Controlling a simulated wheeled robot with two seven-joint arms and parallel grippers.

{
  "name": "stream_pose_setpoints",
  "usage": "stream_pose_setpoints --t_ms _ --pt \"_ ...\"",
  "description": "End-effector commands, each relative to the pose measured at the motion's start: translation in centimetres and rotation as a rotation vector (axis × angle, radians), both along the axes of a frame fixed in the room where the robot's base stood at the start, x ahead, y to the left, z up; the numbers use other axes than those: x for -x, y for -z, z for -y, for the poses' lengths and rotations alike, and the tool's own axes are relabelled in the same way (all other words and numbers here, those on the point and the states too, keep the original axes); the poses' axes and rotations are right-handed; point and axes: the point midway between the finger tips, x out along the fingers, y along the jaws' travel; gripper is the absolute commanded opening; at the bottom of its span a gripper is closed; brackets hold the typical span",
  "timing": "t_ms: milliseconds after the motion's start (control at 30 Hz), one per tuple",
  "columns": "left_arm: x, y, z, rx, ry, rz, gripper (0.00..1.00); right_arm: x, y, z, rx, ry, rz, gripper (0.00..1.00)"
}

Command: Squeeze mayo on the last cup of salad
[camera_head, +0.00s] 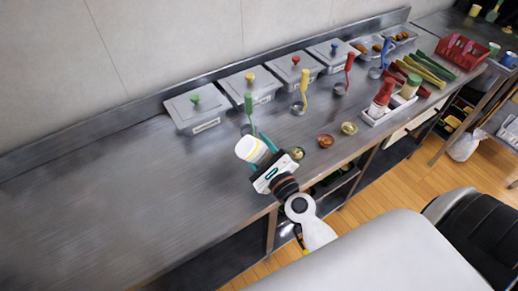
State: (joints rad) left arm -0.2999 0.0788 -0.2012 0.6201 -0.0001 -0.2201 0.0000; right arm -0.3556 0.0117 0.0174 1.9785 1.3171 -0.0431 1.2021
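My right gripper (263,156), with teal fingers, comes in from the lower right over the counter. It is shut on a white bottle with a pale yellow part (249,148), likely the mayo, held tilted toward the left. Three small salad cups stand to its right: one (298,153) close beside the gripper, one reddish (326,141), and one yellowish (349,128). The contents are too small to tell clearly. My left gripper is not in view.
Several lidded steel containers (197,109) line the wall, with coloured ladles (301,91) before them. A white tray (371,122) holds a red bottle (381,98) and a green-capped bottle (410,87). A red basket (462,52) stands farther right. The counter's left side is clear.

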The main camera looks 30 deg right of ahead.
Motion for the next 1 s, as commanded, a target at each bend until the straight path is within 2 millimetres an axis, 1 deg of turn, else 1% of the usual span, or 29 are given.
stream_pose_setpoints --t_ms 367,800,1000 --pt "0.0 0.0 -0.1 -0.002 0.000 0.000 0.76 -0.1 -0.1 0.0 0.001 0.000 0.001 0.29" --pt "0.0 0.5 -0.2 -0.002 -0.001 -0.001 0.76 1.4 0.0 0.1 0.001 0.000 0.001 0.29" --pt "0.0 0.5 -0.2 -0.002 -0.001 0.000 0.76 1.6 -0.1 0.1 0.001 0.000 0.003 0.29"
